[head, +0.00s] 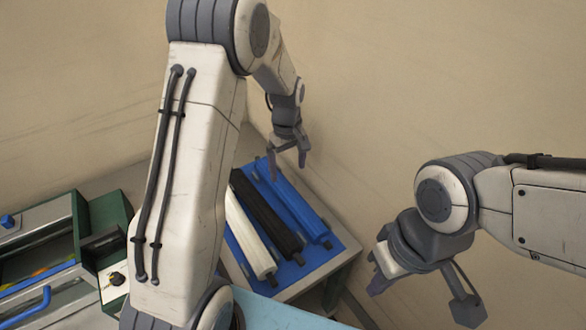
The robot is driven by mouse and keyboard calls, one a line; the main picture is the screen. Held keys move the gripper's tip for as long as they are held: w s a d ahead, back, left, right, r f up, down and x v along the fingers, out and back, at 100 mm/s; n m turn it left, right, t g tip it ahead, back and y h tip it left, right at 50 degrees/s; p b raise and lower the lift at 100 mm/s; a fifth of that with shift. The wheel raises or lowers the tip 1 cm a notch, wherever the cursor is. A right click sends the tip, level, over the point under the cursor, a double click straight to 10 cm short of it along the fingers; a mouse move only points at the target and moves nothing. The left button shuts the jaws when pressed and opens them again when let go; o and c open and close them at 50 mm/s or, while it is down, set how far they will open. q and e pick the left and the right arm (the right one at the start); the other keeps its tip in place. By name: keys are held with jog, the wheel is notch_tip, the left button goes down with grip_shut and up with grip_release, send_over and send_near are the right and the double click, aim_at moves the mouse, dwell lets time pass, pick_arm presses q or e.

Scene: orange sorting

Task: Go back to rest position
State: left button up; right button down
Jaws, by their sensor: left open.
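My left gripper (288,168) is at the top middle, above the far end of a blue tray. Its two fingers are spread, with nothing visible between them. My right gripper (378,284) is at the right, pointing down and left. No orange shows clearly.
A blue tray (325,262) holds a white roller (250,235), a black roller (266,213) and a blue roller (300,208). Green and grey equipment (110,215) stands at the left. A light blue surface (275,312) lies at bottom. Beige walls stand close behind.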

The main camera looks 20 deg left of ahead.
pick_arm(q)
jog(key=s+d+r+m, duration=0.9)
jog(key=s+d, duration=0.5)
jog(key=s+d+r+m+h, duration=0.1)
jog(key=s+r+m, duration=0.1)
jog(key=s+m, duration=0.6)
jog(key=s, duration=0.7)
jog(key=shift+s+d+m, duration=0.15)
jog(key=shift+d+m, duration=0.15)
jog(key=shift+m, duration=0.1)
